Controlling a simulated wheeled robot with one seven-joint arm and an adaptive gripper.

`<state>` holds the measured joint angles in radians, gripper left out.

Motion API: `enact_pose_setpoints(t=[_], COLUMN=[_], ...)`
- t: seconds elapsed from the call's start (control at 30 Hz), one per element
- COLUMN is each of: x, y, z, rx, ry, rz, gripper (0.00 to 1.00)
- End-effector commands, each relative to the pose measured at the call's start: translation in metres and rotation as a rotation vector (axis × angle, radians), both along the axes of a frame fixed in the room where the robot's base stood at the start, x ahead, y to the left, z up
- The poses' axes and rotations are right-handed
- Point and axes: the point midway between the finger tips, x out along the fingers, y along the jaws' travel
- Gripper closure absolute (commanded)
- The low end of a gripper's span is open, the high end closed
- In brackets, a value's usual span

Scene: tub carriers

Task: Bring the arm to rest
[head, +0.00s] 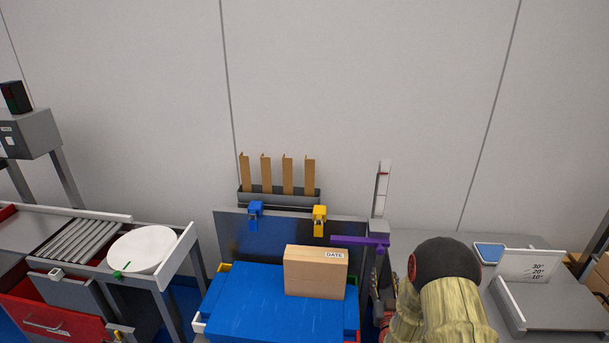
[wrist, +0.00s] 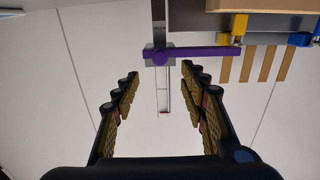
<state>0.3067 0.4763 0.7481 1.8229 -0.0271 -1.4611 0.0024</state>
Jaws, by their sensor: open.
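My arm (head: 447,295) shows at the lower right of the head view, with a black rounded joint and a pale yellow covering. My gripper (wrist: 160,82) shows in the wrist view with its two padded fingers spread apart and nothing between them. The head view does not show the fingers clearly. Beyond the fingertips in the wrist view is a purple bar (wrist: 200,52) on a grey upright post. The purple bar also shows in the head view (head: 358,242), just left of my arm.
Blue (head: 255,215) and yellow (head: 319,220) clips sit on the grey panel behind. A roller table with a white disc (head: 142,249) is at left. A grey angled stand (head: 550,300) is at right.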

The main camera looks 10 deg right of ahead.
Motion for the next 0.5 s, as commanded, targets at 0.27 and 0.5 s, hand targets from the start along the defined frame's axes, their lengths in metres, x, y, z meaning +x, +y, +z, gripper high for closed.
enact_pose_setpoints(t=[0.27,0.5], x=[-0.034,-0.1], y=[0.009,0.031], z=[-0.108,-0.147], rx=[0.116,0.234], ry=[0.4,0.819], rz=[-0.003,-0.002], gripper=[0.57,0.57])
